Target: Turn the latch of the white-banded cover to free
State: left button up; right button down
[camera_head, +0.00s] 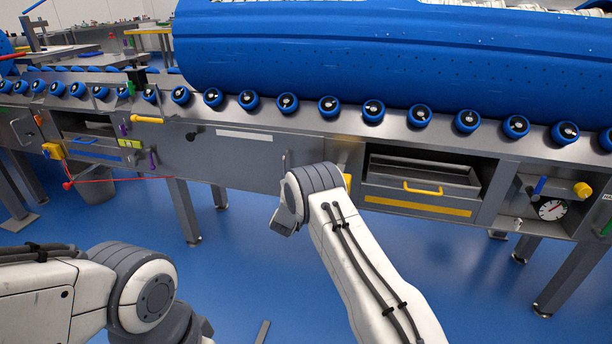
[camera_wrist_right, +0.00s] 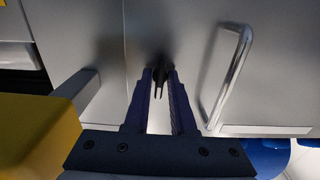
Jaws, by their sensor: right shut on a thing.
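The white-banded cover (camera_head: 240,160) is a grey panel in the front of the roller bench, with a white strip (camera_head: 244,135) along its top. In the head view my right wrist hides the area at its right end. In the right wrist view my right gripper (camera_wrist_right: 160,92) is shut on a small dark forked latch (camera_wrist_right: 158,72) on a grey panel. Whether the latch is turned to free cannot be told. A silver bar handle (camera_wrist_right: 232,75) stands right of the fingers. My left arm is at the lower left; its gripper is out of view.
In the right wrist view a yellow block (camera_wrist_right: 35,135) and a grey lever (camera_wrist_right: 75,92) lie close left of the gripper. A drawer with a yellow handle (camera_head: 423,189) is right of my arm. A blue tub (camera_head: 400,55) rests on rollers above. The blue floor in front is mostly clear.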

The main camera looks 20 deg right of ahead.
dwell(0.3)
jog(key=shift+a, duration=0.1)
jog(key=c, duration=0.7)
grip_release()
jog(key=shift+c, duration=0.2)
jog(key=p+v, duration=0.3)
jog(key=v, duration=0.7)
jog(key=shift+s+a, duration=0.15)
